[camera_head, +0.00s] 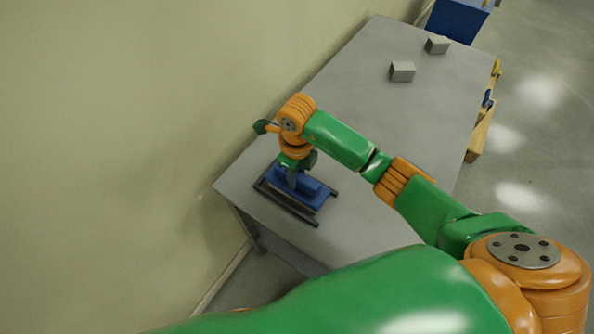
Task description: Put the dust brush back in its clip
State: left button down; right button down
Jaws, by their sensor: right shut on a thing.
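My right gripper (294,164) points down near the table's left front corner, at the end of the green and orange arm coming in from the right. It is shut on the upright part of a blue piece (316,190). The gripper partly covers this piece, and I cannot tell whether it is the dust brush. The blue piece sits at a dark frame with rails (287,207) on the table. I cannot make out the clip for certain. My left gripper is not in view.
The grey table (385,125) runs away from me along a pale wall (130,120). Two grey blocks (402,71) (437,45) lie toward its far end. A wooden holder (479,135) with yellow and blue items hangs at the right edge. A blue box (458,20) stands beyond. The table's middle is clear.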

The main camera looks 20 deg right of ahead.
jog(key=shift+f, duration=0.15)
jog(key=c, duration=0.6)
grip_release()
jog(key=shift+o, duration=0.2)
jog(key=shift+r, duration=0.5)
notch_tip(320, 180, up, 4)
jog(key=shift+w+f+b, duration=0.1)
jog(key=shift+b, duration=0.6)
notch_tip(320, 180, up, 8)
jog(key=p, duration=0.1)
jog(key=shift+f, duration=0.2)
